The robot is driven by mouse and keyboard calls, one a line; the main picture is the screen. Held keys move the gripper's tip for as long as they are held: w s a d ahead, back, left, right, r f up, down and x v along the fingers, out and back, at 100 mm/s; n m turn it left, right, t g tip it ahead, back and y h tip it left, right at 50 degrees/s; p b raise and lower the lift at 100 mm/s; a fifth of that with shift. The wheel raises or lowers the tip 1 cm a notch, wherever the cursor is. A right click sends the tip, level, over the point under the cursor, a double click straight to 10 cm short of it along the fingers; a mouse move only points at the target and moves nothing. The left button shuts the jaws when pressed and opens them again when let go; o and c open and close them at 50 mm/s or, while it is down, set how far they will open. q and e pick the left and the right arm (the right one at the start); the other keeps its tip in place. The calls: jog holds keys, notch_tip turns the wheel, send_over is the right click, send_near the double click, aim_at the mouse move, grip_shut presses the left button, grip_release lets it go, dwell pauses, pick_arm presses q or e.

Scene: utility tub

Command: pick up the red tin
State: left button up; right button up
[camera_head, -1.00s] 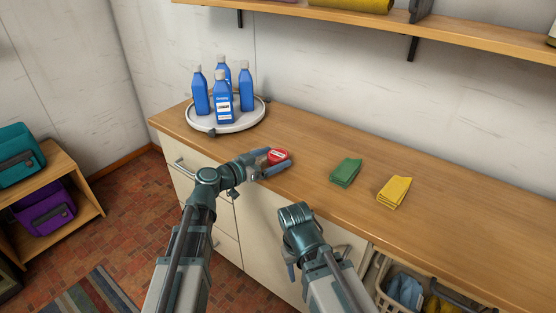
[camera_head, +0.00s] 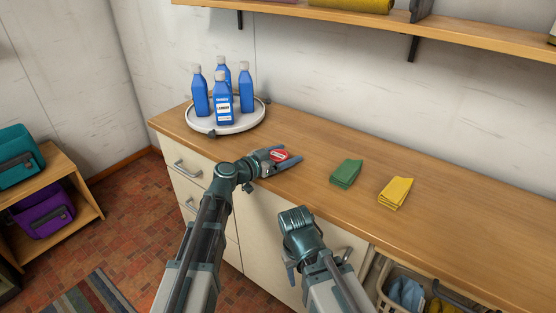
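The red tin (camera_head: 279,155) is small and round with a pale label on its top. It sits near the front edge of the wooden counter. My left gripper (camera_head: 282,157) reaches in low from the left, with its fingers spread on either side of the tin. Whether the fingers touch the tin I cannot tell. My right gripper (camera_head: 291,273) hangs in front of the cabinet, below the counter edge and away from the tin. Its fingers are mostly hidden by its own wrist.
Several blue bottles (camera_head: 223,102) stand on a round white tray (camera_head: 228,128) at the left end of the counter (camera_head: 310,137). A green cloth (camera_head: 345,173) and a yellow cloth (camera_head: 395,192) lie to the right of the tin. A shelf (camera_head: 380,22) runs above.

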pick_arm(q)
jog(key=c, duration=1)
